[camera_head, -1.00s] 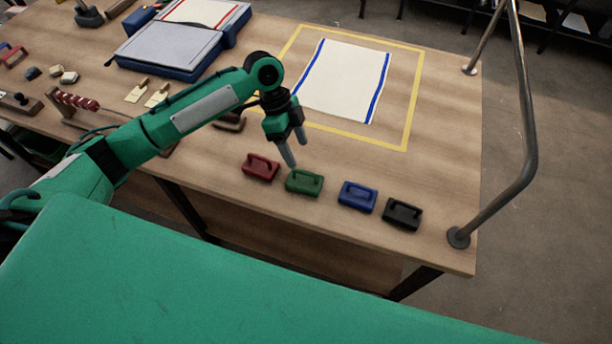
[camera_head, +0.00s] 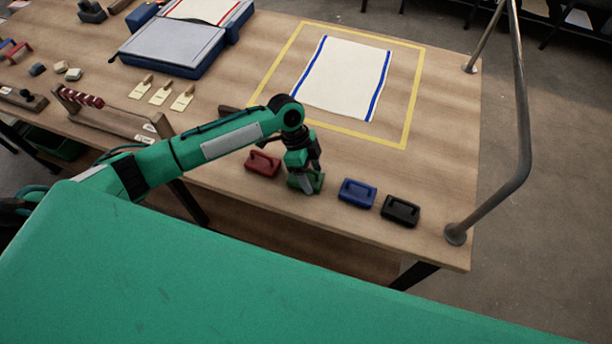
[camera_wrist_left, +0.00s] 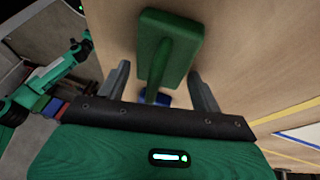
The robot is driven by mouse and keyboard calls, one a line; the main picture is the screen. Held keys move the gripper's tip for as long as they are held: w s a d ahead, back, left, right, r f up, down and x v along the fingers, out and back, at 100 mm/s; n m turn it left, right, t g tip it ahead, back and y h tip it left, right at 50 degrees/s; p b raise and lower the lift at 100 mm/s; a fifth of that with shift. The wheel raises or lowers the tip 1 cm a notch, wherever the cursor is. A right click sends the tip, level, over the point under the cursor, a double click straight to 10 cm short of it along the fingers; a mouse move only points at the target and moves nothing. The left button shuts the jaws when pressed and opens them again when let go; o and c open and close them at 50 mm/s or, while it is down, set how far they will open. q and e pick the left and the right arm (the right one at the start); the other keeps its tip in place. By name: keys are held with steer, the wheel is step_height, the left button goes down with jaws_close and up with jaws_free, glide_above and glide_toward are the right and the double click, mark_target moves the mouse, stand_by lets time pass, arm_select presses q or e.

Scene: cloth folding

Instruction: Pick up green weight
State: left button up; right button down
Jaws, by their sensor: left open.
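The green weight (camera_head: 317,184) sits on the wooden table in a row of handled weights, partly hidden behind my left gripper (camera_head: 305,187). In the left wrist view the green weight (camera_wrist_left: 170,45) lies ahead of my left gripper (camera_wrist_left: 161,80). Its handle points toward the palm, between the two fingers. The fingers are open on either side of the handle, and I see no grip on it. My right gripper is not in view.
A red weight (camera_head: 262,164) is close on the left. A blue weight (camera_head: 357,193) and a black weight (camera_head: 400,210) are on the right. A white cloth with blue edges (camera_head: 342,78) lies inside a yellow outline behind. A metal rail (camera_head: 524,130) stands at the right edge.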

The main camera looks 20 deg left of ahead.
arm_select(q)
steer(key=c, duration=1.3)
steer(key=shift+w+r, duration=0.1)
jaws_close()
